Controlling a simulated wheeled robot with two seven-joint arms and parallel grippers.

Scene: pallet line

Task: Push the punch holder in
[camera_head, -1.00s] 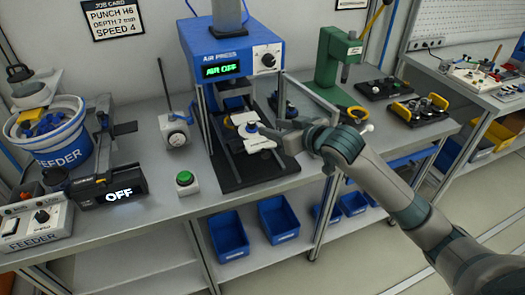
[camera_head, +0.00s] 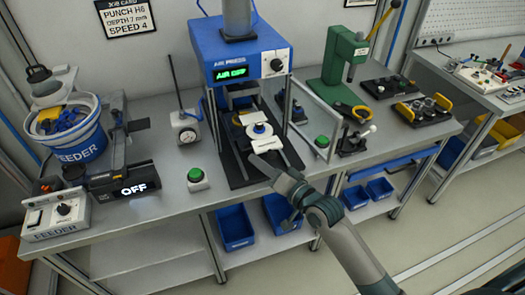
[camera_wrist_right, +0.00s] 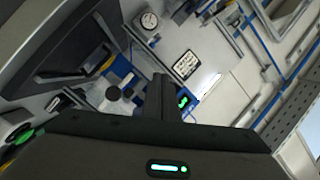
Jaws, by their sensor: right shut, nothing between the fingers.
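The blue air press (camera_head: 237,62) stands on the bench with its display reading AIR OFF. Inside its frame, a white round piece with a blue knob (camera_head: 259,128) sits above a white plate on a dark base (camera_head: 238,172). I take this knobbed piece to be the punch holder, but cannot be sure. My right gripper (camera_head: 262,163) is shut and empty, just in front of the white plate; a small gap or light touch cannot be told apart. In the right wrist view its dark fingers (camera_wrist_right: 160,98) are together. My left gripper is not in view.
A green button box (camera_head: 197,177) stands left of the press, beside a dial gauge (camera_head: 188,132). A clear guard panel (camera_head: 318,112) and a green hand press (camera_head: 343,62) are to the right. A feeder bowl (camera_head: 72,138) is at far left. Blue bins (camera_head: 235,227) sit below.

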